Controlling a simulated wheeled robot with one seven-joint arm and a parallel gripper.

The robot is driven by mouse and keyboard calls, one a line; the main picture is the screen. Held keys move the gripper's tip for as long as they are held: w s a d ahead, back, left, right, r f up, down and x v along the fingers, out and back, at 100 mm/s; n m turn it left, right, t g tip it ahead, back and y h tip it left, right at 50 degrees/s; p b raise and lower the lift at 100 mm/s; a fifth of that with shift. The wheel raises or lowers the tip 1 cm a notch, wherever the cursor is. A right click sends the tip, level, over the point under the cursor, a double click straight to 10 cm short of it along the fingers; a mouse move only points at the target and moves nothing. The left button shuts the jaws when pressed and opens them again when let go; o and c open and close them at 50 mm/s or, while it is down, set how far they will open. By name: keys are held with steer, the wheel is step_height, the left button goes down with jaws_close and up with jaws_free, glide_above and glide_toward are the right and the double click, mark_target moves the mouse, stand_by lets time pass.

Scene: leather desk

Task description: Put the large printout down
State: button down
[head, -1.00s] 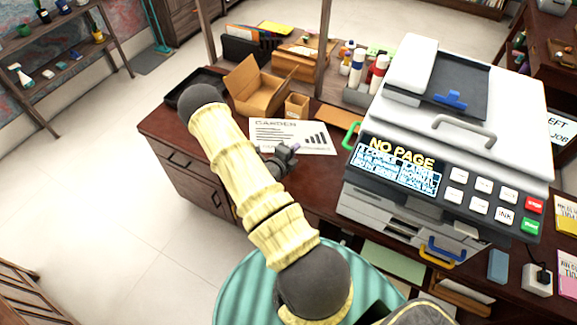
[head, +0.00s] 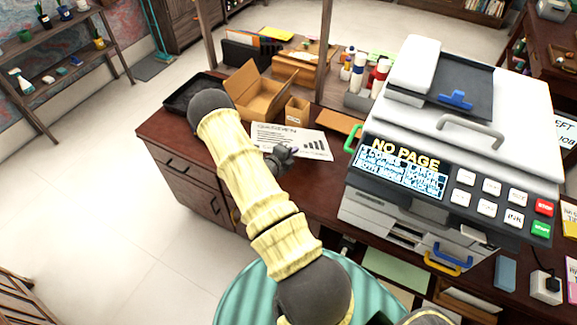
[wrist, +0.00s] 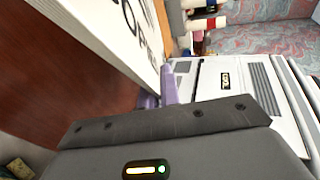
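The large printout (head: 312,136) is a white sheet with a heading, lines of text and a black bar chart. In the head view it is over the desk, in front of the small cardboard holder. My gripper (head: 292,150) is at its near edge. In the wrist view, the printout (wrist: 112,32) runs from the upper left to the purple fingers (wrist: 160,90), which appear closed on its edge. The sheet stands clear of the brown desk top in that view; the exact gap is hard to judge.
A large printer (head: 450,130) reading "NO PAGE" stands right of the printout. An open cardboard box (head: 258,98), a black tray (head: 190,92) and a small cardboard holder (head: 297,110) are behind it. Bottles (head: 358,72) stand farther back. The desk's left front (head: 165,132) is bare.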

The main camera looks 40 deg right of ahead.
step_height(320, 180, down, 7)
steer(key=b, duration=0.4)
steer(key=shift+b, duration=0.4)
steer(key=shift+r, duration=0.1)
steer(key=c, duration=1.8)
jaws_free()
steer(key=shift+a, duration=0.1)
steer(key=p+v, duration=0.1)
steer(key=v, duration=0.7)
steer(key=shift+p, duration=0.35)
